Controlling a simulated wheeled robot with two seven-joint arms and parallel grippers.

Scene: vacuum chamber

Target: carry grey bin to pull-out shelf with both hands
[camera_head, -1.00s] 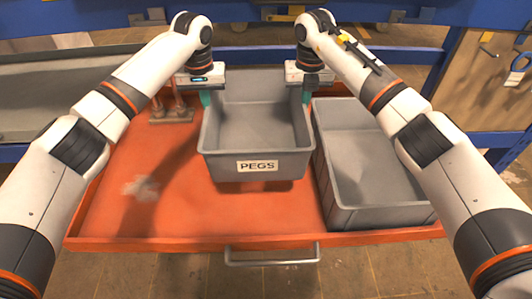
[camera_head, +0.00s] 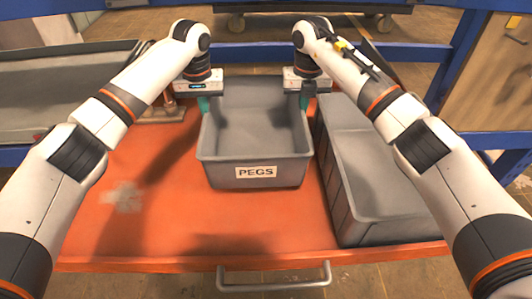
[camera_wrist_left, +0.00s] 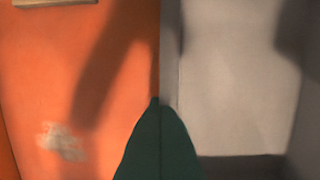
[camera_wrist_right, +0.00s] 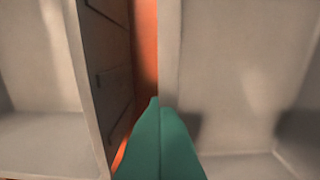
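The grey bin (camera_head: 255,146) labelled PEGS is level and looks empty. It hangs above the orange pull-out shelf (camera_head: 130,225), with its shadow on the shelf apart from it. My left gripper (camera_head: 204,104) is shut on the bin's left wall near the back, and my right gripper (camera_head: 304,101) on its right wall. The wrist views show teal fingers closed at the bin's walls, left (camera_wrist_left: 160,120) and right (camera_wrist_right: 160,120). The fingertips' hold on the rim is partly hidden.
A second grey bin (camera_head: 350,200) stands on the shelf at right, close beside the held bin. The shelf's front left is clear. A metal handle (camera_head: 275,285) is at the front. Blue beams (camera_head: 420,54) run behind.

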